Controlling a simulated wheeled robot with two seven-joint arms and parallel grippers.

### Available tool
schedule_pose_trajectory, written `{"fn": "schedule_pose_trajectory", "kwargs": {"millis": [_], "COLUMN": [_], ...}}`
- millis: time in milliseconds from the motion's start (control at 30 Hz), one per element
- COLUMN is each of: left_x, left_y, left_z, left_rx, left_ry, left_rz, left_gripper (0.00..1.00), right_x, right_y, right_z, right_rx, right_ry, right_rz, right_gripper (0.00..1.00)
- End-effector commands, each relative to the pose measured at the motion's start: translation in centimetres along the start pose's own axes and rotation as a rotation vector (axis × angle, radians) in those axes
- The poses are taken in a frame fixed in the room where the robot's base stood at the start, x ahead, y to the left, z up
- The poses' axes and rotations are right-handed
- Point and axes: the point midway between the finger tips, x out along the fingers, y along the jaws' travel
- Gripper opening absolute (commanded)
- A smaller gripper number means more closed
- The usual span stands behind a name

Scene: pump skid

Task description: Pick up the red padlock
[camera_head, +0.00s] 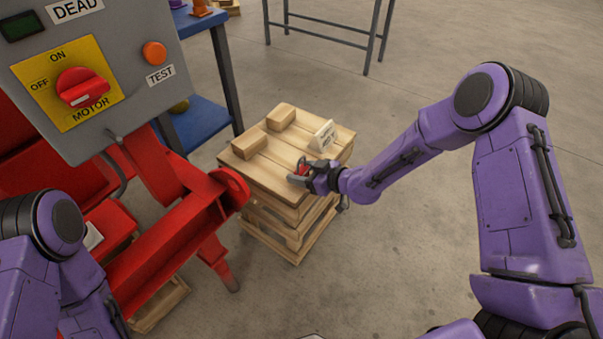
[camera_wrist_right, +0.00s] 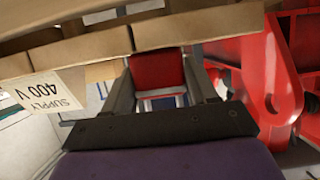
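The red padlock (camera_head: 304,168) is small in the head view, at the right part of the pallet stack's top. My right gripper (camera_head: 300,173) reaches it from the right, with its fingers on either side. In the right wrist view the red padlock body (camera_wrist_right: 157,70) fills the gap between the two fingers of my right gripper (camera_wrist_right: 160,82), and both fingers appear to touch it. A grey shackle shows below the body there. I cannot tell whether the padlock rests on the wood or is clear of it. My left gripper is not in view; only left arm links show.
The wooden pallet stack (camera_head: 262,178) carries wood blocks (camera_head: 281,117) and a "SUPPLY 400 V" sign (camera_head: 323,136). A red steel frame (camera_head: 165,250) and a grey motor switch box (camera_head: 120,60) stand left. A blue bench (camera_head: 200,125) is behind. Floor to the right is clear.

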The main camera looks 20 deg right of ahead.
Motion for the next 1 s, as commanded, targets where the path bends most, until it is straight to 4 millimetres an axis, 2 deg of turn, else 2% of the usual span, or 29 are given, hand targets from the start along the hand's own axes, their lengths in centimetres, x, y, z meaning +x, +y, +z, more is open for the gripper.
{"fn": "schedule_pose_trajectory", "kwargs": {"millis": [33,67,100,400,500,600,833,1000], "left_x": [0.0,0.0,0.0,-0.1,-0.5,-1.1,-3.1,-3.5], "left_y": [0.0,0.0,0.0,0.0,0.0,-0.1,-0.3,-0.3], "left_z": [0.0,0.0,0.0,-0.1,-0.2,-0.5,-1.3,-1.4], "left_rx": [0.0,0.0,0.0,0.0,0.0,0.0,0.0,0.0], "left_ry": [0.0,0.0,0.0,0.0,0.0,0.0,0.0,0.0], "left_rz": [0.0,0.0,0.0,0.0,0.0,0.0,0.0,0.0], "left_gripper": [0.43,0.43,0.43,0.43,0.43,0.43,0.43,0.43], "right_x": [0.0,0.0,0.0,-0.1,-0.5,-1.3,-6.6,-10.0], "right_y": [0.0,0.0,0.0,0.0,0.1,0.0,-4.2,-8.3], "right_z": [0.0,0.0,0.0,-0.4,-1.4,-3.4,-8.1,-8.4], "right_rx": [0.0,0.0,0.0,-0.001,-0.002,-0.002,-0.003,0.0], "right_ry": [0.0,0.0,0.0,0.001,0.003,0.003,0.002,0.0], "right_rz": [0.0,0.0,0.0,0.0,0.001,0.0,-0.002,-0.002], "right_gripper": [0.37,0.28,0.22,0.22,0.22,0.22,0.22,0.22]}}
